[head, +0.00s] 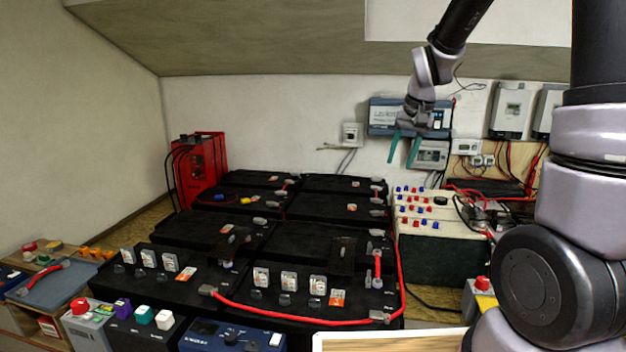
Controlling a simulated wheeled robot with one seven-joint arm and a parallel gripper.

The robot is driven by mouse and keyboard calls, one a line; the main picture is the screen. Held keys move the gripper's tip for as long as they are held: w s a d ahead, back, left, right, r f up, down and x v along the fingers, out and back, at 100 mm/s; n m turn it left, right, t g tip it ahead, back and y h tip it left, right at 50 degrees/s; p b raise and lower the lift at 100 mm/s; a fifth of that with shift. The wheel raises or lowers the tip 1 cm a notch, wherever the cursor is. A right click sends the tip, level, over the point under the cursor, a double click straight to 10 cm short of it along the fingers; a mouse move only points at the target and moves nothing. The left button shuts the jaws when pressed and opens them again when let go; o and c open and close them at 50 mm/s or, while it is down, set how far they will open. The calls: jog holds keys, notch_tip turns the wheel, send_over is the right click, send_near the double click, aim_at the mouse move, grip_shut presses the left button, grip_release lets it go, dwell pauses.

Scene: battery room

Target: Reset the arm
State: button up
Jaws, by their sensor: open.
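My gripper (403,149) hangs at the upper right in the head view, its two teal fingers spread apart and pointing down. Nothing is between the fingers. It is raised, and in the picture it lies over the back wall and a blue-grey wall unit (385,113). My arm comes down to it from the top edge. The black batteries (305,245) stand in rows below it, apart from the fingers.
A red cable (290,318) runs over the front batteries. A red charger (203,165) stands at the back left. A cream-topped battery box (430,212) stands right of the batteries. Grey boxes (510,110) hang on the wall. A blue-grey tray (50,283) lies at the left.

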jog(key=s+d+r+t, duration=0.1)
jog(key=s+r+t, duration=0.1)
jog(key=s+r, duration=0.4)
jog(key=s+d+r+t, duration=0.1)
jog(key=s+r, duration=0.6)
jog(key=s, duration=0.8)
jog(key=shift+s+d+r+m+t+y, duration=0.2)
jog(key=shift+m+t+y, duration=0.1)
jog(key=shift+t, duration=0.1)
